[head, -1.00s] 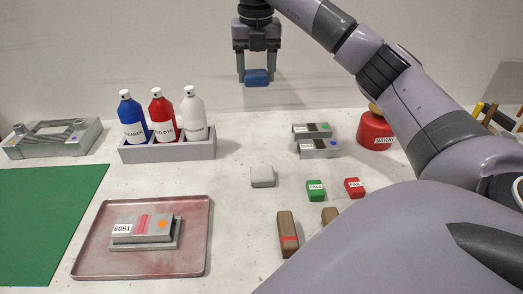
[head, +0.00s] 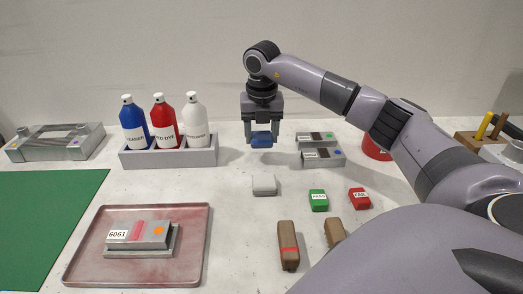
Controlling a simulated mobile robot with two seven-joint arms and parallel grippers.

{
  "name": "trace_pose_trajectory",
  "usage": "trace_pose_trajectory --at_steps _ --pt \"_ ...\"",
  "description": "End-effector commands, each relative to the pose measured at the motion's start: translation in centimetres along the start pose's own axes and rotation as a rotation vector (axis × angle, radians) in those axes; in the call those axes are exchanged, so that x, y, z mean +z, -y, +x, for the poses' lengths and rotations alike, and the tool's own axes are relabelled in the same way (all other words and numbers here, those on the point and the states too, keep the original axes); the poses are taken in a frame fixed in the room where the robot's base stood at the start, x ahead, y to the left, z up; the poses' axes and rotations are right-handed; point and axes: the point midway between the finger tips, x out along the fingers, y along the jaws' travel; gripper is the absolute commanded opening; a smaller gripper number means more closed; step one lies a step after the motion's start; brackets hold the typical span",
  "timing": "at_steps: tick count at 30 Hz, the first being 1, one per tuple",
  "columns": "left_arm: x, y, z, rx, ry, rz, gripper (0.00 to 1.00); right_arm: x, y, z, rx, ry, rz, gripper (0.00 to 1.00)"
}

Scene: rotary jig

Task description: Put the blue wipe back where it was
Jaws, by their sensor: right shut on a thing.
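A white-grey wipe-like block (head: 264,185) lies on the bench nearer to me, below the gripper in the picture. My left gripper is not in view.
A grey rack (head: 170,156) with blue, red and white bottles stands left of the gripper. Metal blocks (head: 323,159) lie close to its right. Green (head: 318,200) and red (head: 359,198) blocks, brown blocks (head: 288,246) and a tray (head: 190,265) with a labelled part lie nearer.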

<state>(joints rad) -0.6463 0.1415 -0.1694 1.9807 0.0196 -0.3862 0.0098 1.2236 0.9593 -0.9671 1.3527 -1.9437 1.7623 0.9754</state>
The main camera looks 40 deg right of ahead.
Motion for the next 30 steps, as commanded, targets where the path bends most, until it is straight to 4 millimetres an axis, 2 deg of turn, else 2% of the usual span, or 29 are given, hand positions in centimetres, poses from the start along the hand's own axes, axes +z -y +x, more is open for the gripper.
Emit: trace_pose_trajectory --at_steps 5,13,25,26,27,30 --pt "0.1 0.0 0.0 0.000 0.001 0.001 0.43 -0.1 0.0 1.1 0.000 0.000 0.000 0.29" --pt "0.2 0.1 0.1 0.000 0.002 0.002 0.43 -0.6 0.0 4.7 0.000 -0.001 0.000 0.29" --pt "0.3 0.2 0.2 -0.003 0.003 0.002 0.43 -0.7 0.0 5.3 0.001 0.000 0.000 0.29" --pt "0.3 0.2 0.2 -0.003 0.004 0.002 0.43 -0.6 0.0 5.2 0.001 0.000 0.000 0.67" --pt "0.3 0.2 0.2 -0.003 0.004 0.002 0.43 -0.6 0.0 5.2 0.001 0.000 0.000 0.80" --pt "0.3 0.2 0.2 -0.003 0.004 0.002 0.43 -0.6 0.0 5.2 0.001 0.000 0.000 0.83"
